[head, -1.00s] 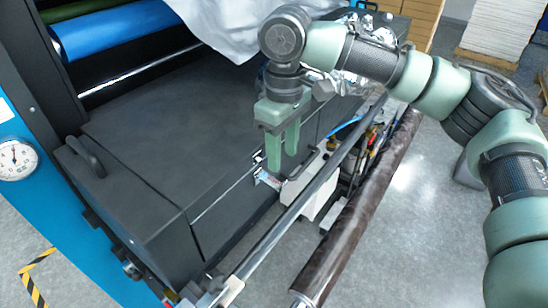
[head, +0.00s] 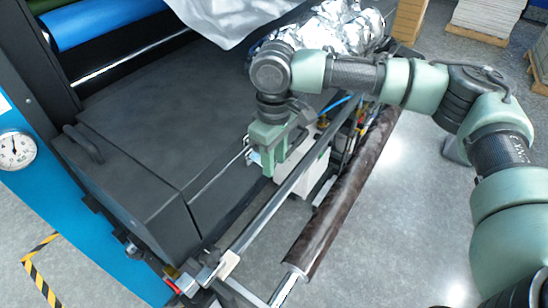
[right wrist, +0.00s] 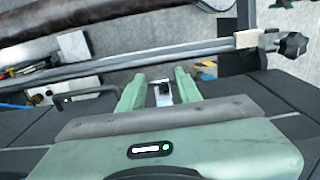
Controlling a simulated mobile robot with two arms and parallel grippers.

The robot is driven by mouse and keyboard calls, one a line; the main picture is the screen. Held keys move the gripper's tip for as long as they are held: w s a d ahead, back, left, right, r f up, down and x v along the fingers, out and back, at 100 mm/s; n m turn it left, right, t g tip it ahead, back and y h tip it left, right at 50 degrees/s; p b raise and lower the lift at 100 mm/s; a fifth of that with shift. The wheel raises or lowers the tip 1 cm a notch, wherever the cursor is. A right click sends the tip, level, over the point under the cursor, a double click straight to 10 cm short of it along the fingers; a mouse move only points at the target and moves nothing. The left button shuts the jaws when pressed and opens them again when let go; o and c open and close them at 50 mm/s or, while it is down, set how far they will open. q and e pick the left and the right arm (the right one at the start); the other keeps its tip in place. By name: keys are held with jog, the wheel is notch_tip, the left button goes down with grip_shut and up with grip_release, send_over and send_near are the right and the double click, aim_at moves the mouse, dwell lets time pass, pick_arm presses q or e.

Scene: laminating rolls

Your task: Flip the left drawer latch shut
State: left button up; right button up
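My right gripper (head: 275,168) hangs over the front edge of the dark machine cabinet (head: 150,120), fingers pointing down. It is open and empty, with a clear gap between the two green fingers in the right wrist view (right wrist: 158,80). A small pale metal latch (right wrist: 162,92) shows in that gap, beyond the palm; whether a finger touches it I cannot tell. In the head view the latch is mostly hidden behind the fingers. My left gripper is not in view.
A metal rail (head: 275,205) runs along the cabinet's front, close to my right gripper. A dark brown roll (head: 340,210) lies outside it. Crumpled foil (head: 340,35) is behind my right arm. A black grip handle (head: 84,143) stands on the cabinet's left.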

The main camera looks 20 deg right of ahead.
jog(key=c, duration=0.5)
grip_shut()
jog(key=f+t+y+b, duration=0.3)
jog(key=t+b, duration=0.1)
jog(key=b, duration=0.3)
jog(key=w+a+f+t+y+b, duration=0.1)
jog(key=f+t+y+b, duration=0.1)
jog(key=b, duration=0.5)
jog(key=w+f+t+y+b, duration=0.1)
jog(key=f+t+y+b, duration=0.2)
jog(key=t+b, duration=0.3)
jog(key=shift+a+f+y+b, duration=0.3)
jog(key=shift+y+b, duration=0.4)
jog(key=shift+b, duration=0.4)
jog(key=shift+w+t+b, duration=0.1)
jog(key=shift+t+b, duration=0.2)
jog(key=shift+b, duration=0.25)
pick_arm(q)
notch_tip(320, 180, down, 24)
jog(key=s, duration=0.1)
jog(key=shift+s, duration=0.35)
pick_arm(e)
jog(key=shift+r+y, duration=0.2)
jog(key=shift+y, duration=0.1)
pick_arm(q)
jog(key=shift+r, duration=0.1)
pick_arm(e)
jog(key=shift+w+r, duration=0.1)
jog(key=shift+r, duration=0.05)
